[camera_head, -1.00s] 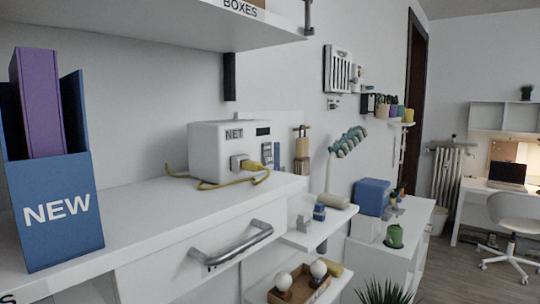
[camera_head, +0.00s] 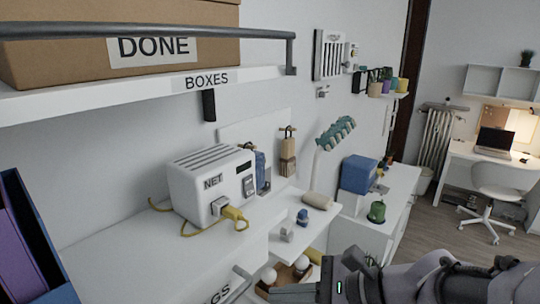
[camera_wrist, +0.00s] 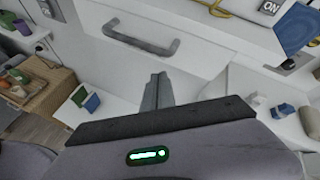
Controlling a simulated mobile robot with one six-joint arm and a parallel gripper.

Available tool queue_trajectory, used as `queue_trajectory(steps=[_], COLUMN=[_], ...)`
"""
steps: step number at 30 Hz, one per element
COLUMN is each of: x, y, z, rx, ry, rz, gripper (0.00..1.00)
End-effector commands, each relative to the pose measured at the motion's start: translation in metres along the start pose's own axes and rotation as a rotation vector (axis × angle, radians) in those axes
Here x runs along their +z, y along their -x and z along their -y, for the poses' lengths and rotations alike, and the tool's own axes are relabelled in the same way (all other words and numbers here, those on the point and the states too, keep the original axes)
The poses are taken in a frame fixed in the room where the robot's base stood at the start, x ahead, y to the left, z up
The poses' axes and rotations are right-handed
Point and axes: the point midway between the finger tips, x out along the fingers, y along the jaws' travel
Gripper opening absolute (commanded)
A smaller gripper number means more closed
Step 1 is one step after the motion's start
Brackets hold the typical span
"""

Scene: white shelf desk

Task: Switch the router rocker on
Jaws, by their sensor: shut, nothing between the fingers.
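The router is a white box (camera_head: 207,187) labelled NET, with a slotted top, standing on the white desk top in the head view. A grey rocker-like switch (camera_head: 249,186) is on its front, under a small dark display; its position is too small to tell. A yellow plug (camera_head: 233,213) with a yellow cable sits in the front lower down. My gripper (camera_head: 285,293) is at the bottom of the head view, below and to the right of the router and apart from it. In the wrist view its fingers (camera_wrist: 157,89) are together and empty, near a grey drawer handle (camera_wrist: 142,42).
A shelf labelled BOXES (camera_head: 130,94) with a cardboard box (camera_head: 60,48) overhangs at upper left. A blue file box (camera_head: 40,245) stands at the left edge. Small items sit on the lower ledge (camera_head: 275,247) right of the router.

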Motion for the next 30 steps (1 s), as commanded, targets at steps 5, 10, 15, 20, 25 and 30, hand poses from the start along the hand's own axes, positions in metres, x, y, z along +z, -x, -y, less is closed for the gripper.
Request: queue_trajectory(steps=[5,10,15,20,25,30], x=[0.035,0.028,0.024,0.024,0.029,0.037], y=[0.046,0.064,0.064,0.063,0.048,0.015], z=[0.103,0.140,0.142,0.142,0.148,0.162], rx=[-0.222,-0.329,-0.339,-0.338,-0.335,-0.332], ry=[-0.348,-0.478,-0.490,-0.488,-0.486,-0.486], rz=[0.206,0.294,0.303,0.301,0.302,0.300], gripper=[0.00,0.00,0.00,0.00,0.00,0.00])
